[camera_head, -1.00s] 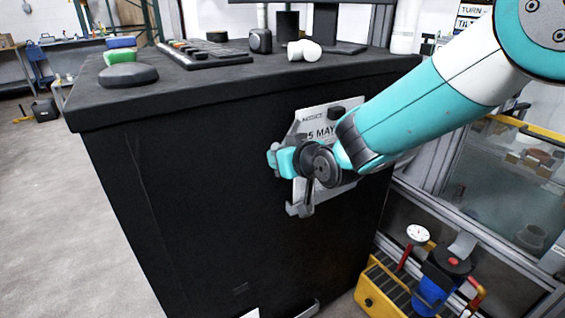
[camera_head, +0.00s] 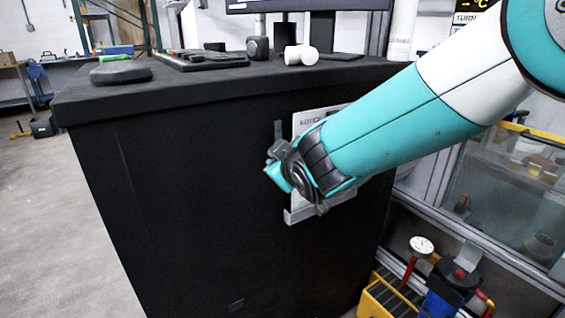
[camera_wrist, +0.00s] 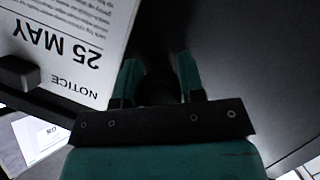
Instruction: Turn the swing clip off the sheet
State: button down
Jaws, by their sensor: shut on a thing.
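The white notice sheet (camera_head: 307,120) is on the black cabinet's front, partly hidden behind my arm. In the wrist view the sheet (camera_wrist: 75,35) is upside down at the upper left and reads "NOTICE 25 MAY". My gripper (camera_head: 278,174) is at the sheet's left edge; its two teal fingers (camera_wrist: 159,72) are shut on a dark part between them, the swing clip (camera_wrist: 160,88). A grey upright piece (camera_head: 279,131), seemingly the clip's arm, stands just left of the sheet, apart from its edge. My gripper hides the rest of the clip.
A grey ledge (camera_head: 297,216) shows below the sheet. A dark block (camera_wrist: 17,73) sits at the sheet's top edge. The black cabinet (camera_head: 200,190) has bare front to the left.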

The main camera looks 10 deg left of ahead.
jog(key=shift+r, duration=0.15)
jog(key=c, duration=0.7)
grip_release()
jog(key=shift+c, duration=0.2)
jog(key=b+v, duration=0.1)
jog(key=v, duration=1.6)
jog(key=shift+s, duration=0.2)
jog(key=shift+f, duration=0.2)
